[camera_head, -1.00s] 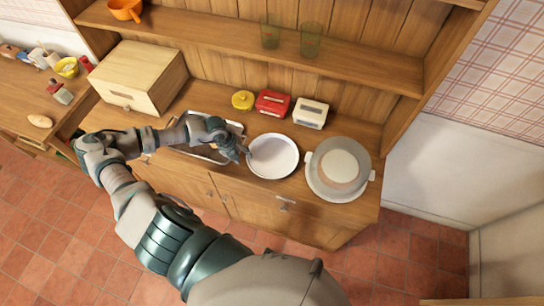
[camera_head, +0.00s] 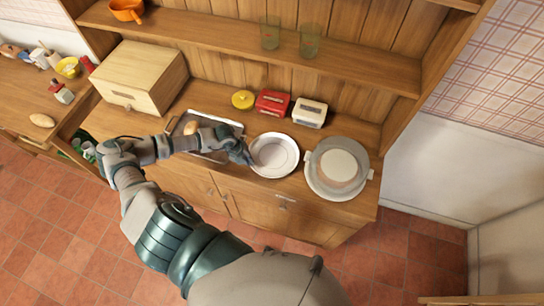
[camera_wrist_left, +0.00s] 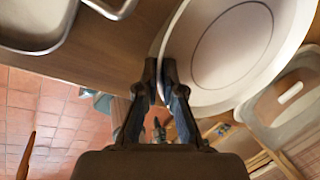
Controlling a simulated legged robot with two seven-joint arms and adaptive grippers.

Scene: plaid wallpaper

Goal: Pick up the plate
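A round white plate (camera_head: 274,155) with a ring around its inner well is at the front of the wooden counter, left of the stacked pot or dishes. My left gripper (camera_head: 249,158) is at the plate's left rim. In the left wrist view the two fingertips (camera_wrist_left: 160,68) are close together, with the rim of the plate (camera_wrist_left: 235,45) between them. The fingers look shut on the rim. Whether the plate is clear of the counter cannot be told. My right gripper is not in view.
A metal tray (camera_head: 222,157) lies left of the plate. A round stacked dish with handles (camera_head: 338,168) stands close on the right. Behind are a yellow-lidded pot (camera_head: 243,99), a red box (camera_head: 272,103) and a white box (camera_head: 309,112). A wooden bread box (camera_head: 139,78) stands at the left.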

